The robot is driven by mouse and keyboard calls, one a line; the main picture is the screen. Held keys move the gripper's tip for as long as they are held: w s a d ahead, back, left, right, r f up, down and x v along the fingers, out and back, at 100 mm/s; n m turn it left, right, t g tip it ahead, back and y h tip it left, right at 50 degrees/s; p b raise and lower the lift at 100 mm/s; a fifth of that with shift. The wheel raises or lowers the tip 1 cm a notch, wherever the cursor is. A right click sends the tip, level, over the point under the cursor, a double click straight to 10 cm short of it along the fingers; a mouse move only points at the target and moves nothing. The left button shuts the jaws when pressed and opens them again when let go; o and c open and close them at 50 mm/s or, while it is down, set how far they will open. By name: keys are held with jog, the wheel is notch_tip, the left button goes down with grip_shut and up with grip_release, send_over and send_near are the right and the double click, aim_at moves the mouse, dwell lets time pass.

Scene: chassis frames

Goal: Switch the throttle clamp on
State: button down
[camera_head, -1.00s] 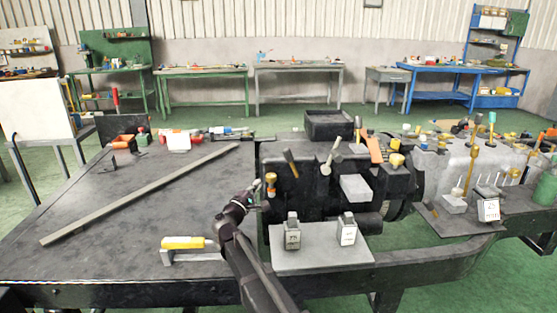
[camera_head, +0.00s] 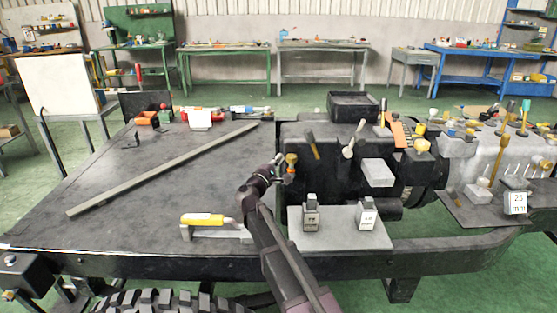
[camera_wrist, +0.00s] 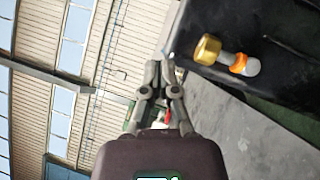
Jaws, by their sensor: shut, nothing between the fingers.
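No part is readably marked as the throttle clamp, and I cannot tell which one it is. My gripper (camera_head: 279,166) is at the left side of the dark engine block (camera_head: 335,188), close to a brass knob (camera_head: 291,159). In the wrist view my gripper (camera_wrist: 160,68) is shut and empty. There the brass-ended knob (camera_wrist: 207,49), with an orange ring and a pale ball end, lies to the right of the fingertips, apart from them in the picture. A brown lever (camera_head: 312,147) and a silver lever (camera_head: 349,152) stand tilted on the block.
A yellow-handled tool (camera_head: 203,219) lies on the dark bench left of my arm. A grey plate (camera_head: 338,239) in front of the block carries two small labelled blocks (camera_head: 311,216). A long bar (camera_head: 165,172) crosses the bench. More fittings crowd the right.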

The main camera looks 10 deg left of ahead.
aim_at(313, 145)
jog(key=shift+w+d+r+p, duration=0.5)
jog(key=shift+w+d, duration=0.6)
jog(key=shift+w, duration=0.25)
jog(key=shift+w+d+r+p, duration=0.55)
jog(key=shift+w+d, duration=0.6)
jog(key=shift+w, duration=0.2)
jog(key=shift+w+d+r+p, duration=0.5)
jog(key=shift+w+d, duration=0.6)
jog(key=shift+w, duration=0.25)
jog(key=shift+a, duration=0.1)
jog(key=shift+r, duration=0.2)
jog(key=shift+p, duration=0.3)
